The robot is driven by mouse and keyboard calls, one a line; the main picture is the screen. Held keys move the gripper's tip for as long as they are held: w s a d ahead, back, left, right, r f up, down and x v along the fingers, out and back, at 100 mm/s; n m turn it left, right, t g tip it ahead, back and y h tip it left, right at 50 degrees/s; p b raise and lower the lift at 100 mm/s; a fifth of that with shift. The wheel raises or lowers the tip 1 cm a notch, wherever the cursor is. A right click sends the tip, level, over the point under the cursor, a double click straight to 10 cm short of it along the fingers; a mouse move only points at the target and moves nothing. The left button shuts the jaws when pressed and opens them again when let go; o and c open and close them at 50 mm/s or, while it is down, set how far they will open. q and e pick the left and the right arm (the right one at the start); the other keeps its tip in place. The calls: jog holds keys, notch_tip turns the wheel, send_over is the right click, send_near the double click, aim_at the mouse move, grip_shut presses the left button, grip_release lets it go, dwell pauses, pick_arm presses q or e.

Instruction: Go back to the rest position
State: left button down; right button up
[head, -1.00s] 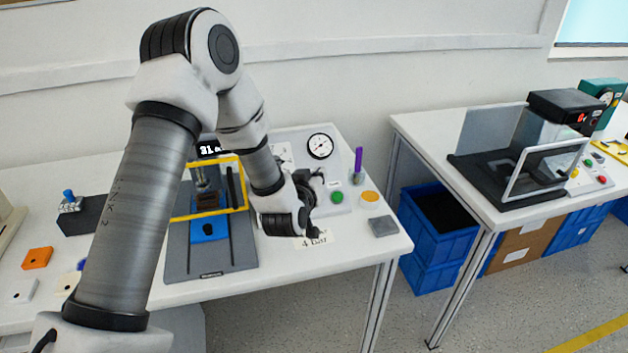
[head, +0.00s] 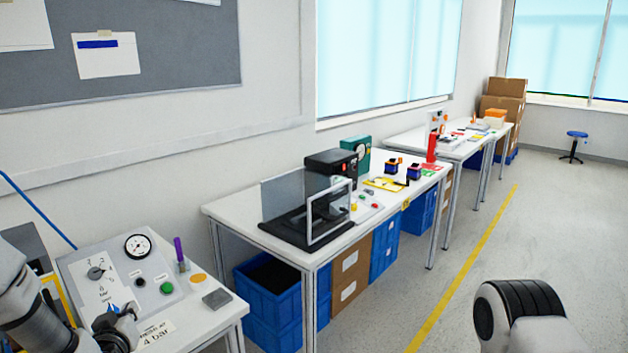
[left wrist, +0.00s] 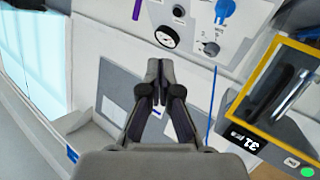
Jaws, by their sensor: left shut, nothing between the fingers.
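The control panel (head: 70,275) on the near table carries a dark rotary knob (head: 96,273) on a numbered white scale, a round gauge (head: 138,246) and a green button (head: 167,288). A blue handle (head: 112,308) shows lower on the panel, partly hidden by my left gripper (head: 118,328). In the left wrist view, my left gripper (left wrist: 157,88) is shut and empty, its fingers together. That view also shows the gauge (left wrist: 167,37), the dark knob (left wrist: 210,48) and the blue handle (left wrist: 224,10). My right gripper is out of view.
A purple marker (head: 180,250) stands in a holder beside the panel, and a grey block (head: 216,299) lies near the table edge. A second table (head: 220,211) with a black machine (head: 300,215) stands beyond. Blue crates (head: 275,300) sit under it. The floor at right is open.

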pick_arm(q)
jog(key=s+d+f+m+g+h, duration=0.2)
jog(key=s+d+f+g, duration=0.15)
jog(key=s+f, duration=0.65)
jog(key=s+d+f+m+g+h, duration=0.1)
jog(key=s+d+f+m+g, duration=0.3)
jog(key=f, duration=0.9)
jog(key=s+d+f+g, duration=0.2)
jog(key=s, duration=0.5)
jog(key=s+d+f+g+h, duration=0.1)
jog(key=s+d+f+g, duration=0.1)
jog(key=s, duration=0.6)
jog(key=s+d+f+g, duration=0.2)
jog(key=s+g, duration=0.1)
jog(key=s, duration=0.4)
jog(key=shift+s+f, duration=0.15)
jog(key=shift+s, duration=0.15)
jog(key=shift+w, duration=0.1)
jog(key=shift+a, duration=0.1)
